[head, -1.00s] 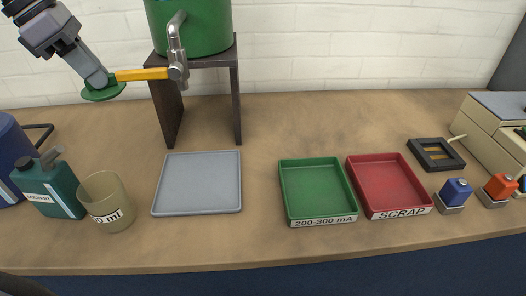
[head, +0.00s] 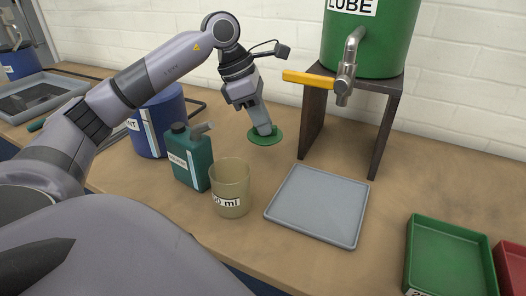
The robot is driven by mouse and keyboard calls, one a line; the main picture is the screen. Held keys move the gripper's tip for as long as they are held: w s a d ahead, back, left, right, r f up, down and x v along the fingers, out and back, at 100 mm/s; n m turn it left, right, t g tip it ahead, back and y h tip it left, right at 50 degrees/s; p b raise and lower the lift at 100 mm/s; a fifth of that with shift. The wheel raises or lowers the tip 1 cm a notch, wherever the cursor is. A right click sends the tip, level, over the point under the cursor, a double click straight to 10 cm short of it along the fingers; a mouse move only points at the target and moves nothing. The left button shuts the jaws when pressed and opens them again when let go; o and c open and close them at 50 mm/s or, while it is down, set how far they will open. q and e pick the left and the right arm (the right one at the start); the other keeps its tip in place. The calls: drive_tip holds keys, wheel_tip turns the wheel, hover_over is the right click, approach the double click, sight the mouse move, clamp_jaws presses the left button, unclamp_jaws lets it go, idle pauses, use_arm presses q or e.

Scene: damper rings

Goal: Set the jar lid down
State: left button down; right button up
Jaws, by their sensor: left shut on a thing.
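The jar lid (head: 265,137) is a green disc. My left gripper (head: 264,129) is shut on it from above. The lid looks level, behind the beaker and left of the dark stand; I cannot tell for certain whether it touches the bench or is just above it. My right gripper is not in view.
A beaker (head: 230,188), a teal solvent bottle (head: 188,158) and a blue drum (head: 158,122) stand left of the lid. A grey tray (head: 318,205) lies right. The green LUBE tank (head: 372,40) with a yellow tap handle (head: 308,78) is on a stand (head: 388,105). A green bin (head: 447,258) is far right.

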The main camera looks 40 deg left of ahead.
sight(257, 135)
use_arm(q)
drive_tip(key=shift+f+b, duration=0.3)
drive_tip(key=shift+f, duration=3.15)
drive_tip(key=shift+f, duration=0.15)
drive_tip(key=c, duration=1.1)
unclamp_jaws()
drive_tip(key=shift+c, duration=0.2)
drive_tip(key=shift+r, duration=0.3)
drive_tip(key=p+v, duration=0.1)
drive_tip(key=v, duration=1.1)
drive_tip(key=shift+d+f, duration=0.1)
